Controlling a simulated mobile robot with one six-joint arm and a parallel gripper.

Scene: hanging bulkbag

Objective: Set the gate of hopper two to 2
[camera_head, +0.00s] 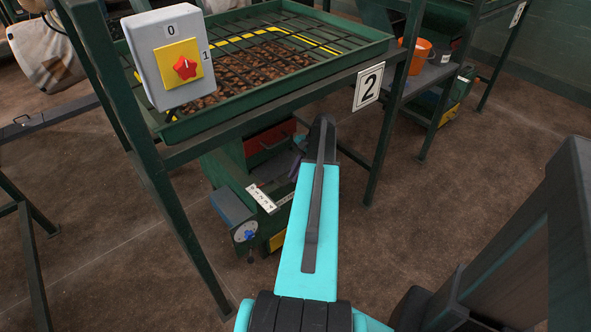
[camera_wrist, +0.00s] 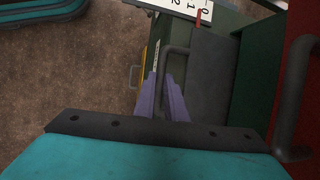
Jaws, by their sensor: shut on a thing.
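Hopper two (camera_head: 280,95) is the green grated bin of brown lumps with the number 2 plate (camera_head: 368,86) on its front. Below it is a white scale plate (camera_head: 262,199); the wrist view shows the scale (camera_wrist: 180,8) with a red pointer (camera_wrist: 204,16) beside the 0. The grey gate handle (camera_wrist: 175,51) is a bent bar beside a dark grey plate (camera_wrist: 212,78). My gripper (camera_wrist: 162,82) has its purple fingers either side of the handle, shut on it. In the head view my gripper (camera_head: 296,165) is mostly hidden behind my arm.
A grey switch box (camera_head: 168,55) with a red knob is on the frame's left post. Green legs (camera_head: 385,150) stand on both sides. A red panel with a dark handle (camera_wrist: 290,105) is close on the right of the wrist view. An orange bucket (camera_head: 414,55) stands behind.

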